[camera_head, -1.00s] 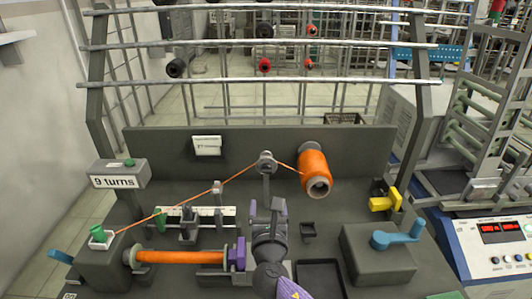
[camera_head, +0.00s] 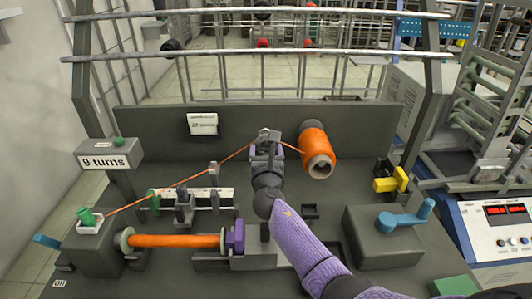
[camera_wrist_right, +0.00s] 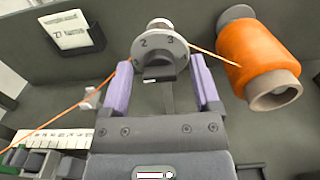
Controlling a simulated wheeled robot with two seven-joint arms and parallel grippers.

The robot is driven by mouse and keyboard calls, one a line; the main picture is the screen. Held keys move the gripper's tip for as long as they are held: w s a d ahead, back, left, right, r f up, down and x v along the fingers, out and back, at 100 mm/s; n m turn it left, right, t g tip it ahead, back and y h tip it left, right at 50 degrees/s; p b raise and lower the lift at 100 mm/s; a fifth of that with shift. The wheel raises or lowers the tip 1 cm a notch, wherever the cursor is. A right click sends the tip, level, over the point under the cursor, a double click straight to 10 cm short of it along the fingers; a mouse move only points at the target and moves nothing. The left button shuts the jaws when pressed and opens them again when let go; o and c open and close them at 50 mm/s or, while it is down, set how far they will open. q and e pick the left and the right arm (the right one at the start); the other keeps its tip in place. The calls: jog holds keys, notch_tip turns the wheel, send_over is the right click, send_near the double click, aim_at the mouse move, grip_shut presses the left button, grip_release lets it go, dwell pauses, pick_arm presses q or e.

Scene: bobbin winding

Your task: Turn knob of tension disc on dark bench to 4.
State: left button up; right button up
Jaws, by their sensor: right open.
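The tension disc's grey knob (camera_wrist_right: 160,50) shows in the right wrist view with the numbers 2 and 3 on its face; a 4 cannot be made out. My right gripper (camera_wrist_right: 160,78) is open, its two purple fingers to the left and right of the knob's lower part. Whether they touch it I cannot tell. In the head view my right gripper (camera_head: 267,143) covers most of the disc. An orange thread passes the disc from the orange spool (camera_head: 317,150), which also shows in the right wrist view (camera_wrist_right: 258,62). The dark bench (camera_head: 160,188) carries all this. My left gripper is not in view.
A small white card (camera_head: 203,123) stands at the bench's back panel. A wound orange bobbin (camera_head: 178,240) lies at the front left, below a white scale. A blue crank (camera_head: 405,218) and a yellow part (camera_head: 390,182) are at the right. A 9 turns box (camera_head: 108,160) stands at the left.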

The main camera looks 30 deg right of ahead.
jog(key=c, duration=0.6)
grip_shut()
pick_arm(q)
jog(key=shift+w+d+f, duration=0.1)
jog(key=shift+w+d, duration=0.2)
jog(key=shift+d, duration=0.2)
